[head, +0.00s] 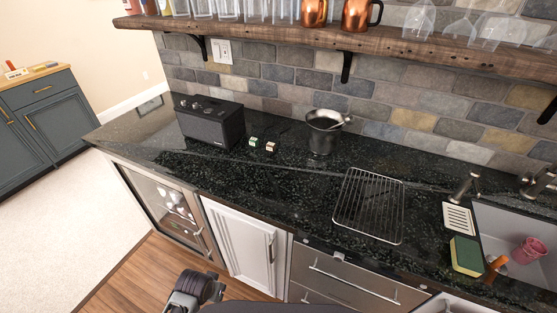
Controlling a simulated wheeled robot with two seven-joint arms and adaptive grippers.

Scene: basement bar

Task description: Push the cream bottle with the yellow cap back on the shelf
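The wooden shelf (290,32) runs along the top of the head view. At its left end stand several bottles (165,7), with only their lower parts in the picture. Their caps are cut off by the top edge, so I cannot tell which one is the cream bottle with the yellow cap. My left gripper (197,288) is at the bottom edge, low in front of the counter and far from the shelf. It looks dark and empty-looking, but its fingers do not show clearly. My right gripper is out of view.
Glasses and copper mugs (358,14) line the shelf, with stemware at right. Below, the black counter (270,190) holds a speaker (211,122), two small boxes, a dark metal bucket (322,132), a wire rack (370,205) and a sponge (466,256) beside the sink.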

